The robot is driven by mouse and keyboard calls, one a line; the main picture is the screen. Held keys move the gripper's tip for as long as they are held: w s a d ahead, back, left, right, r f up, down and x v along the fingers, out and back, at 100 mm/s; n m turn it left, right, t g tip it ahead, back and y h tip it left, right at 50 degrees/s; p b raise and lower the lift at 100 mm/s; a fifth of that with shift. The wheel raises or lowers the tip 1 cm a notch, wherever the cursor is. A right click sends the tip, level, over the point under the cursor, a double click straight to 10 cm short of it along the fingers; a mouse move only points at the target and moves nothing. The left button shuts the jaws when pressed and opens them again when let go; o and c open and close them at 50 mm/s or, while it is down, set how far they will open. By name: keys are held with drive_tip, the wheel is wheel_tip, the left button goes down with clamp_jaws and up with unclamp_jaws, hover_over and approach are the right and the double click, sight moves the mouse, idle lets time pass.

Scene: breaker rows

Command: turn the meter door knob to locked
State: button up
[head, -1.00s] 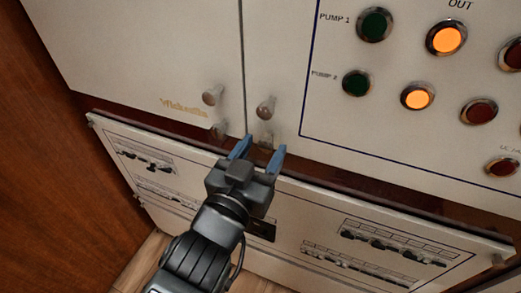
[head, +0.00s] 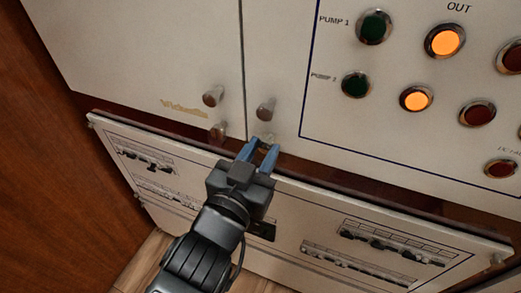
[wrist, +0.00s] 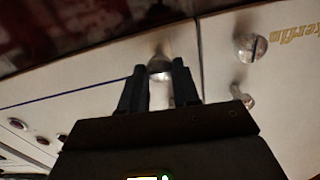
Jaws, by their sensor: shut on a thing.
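My gripper (head: 259,153) is at the lower edge of the upper cabinet's right-hand door, with its two blue-grey fingers closed in on a small metallic knob (head: 266,138). In the wrist view the fingers (wrist: 158,80) stand on either side of this knob (wrist: 159,63), which shows as a rounded shiny end between the tips. The fingers partly hide it, so I cannot tell which way it is turned. Another knob (head: 265,108) sits just above it on the same door. No label naming the meter door is readable.
Two more knobs, an upper one (head: 212,97) and a lower one (head: 217,130), sit on the left door. A tilted lower panel (head: 290,215) with breaker rows lies beneath my arm. Lit orange buttons (head: 445,40) are at upper right. A wooden wall (head: 45,190) stands at left.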

drive_tip(key=m+p, duration=0.2)
drive_tip(key=m, duration=0.2)
drive_tip(key=shift+r, duration=0.15)
drive_tip(key=m+p, duration=0.1)
drive_tip(key=m, duration=0.3)
drive_tip(key=shift+d, duration=0.15)
drive_tip(key=m, duration=0.5)
drive_tip(key=shift+f, duration=0.2)
drive_tip(key=shift+d+f+m, duration=0.1)
drive_tip(key=shift+m, duration=2)
drive_tip(key=o, duration=1.1)
drive_tip(key=shift+c, duration=0.2)
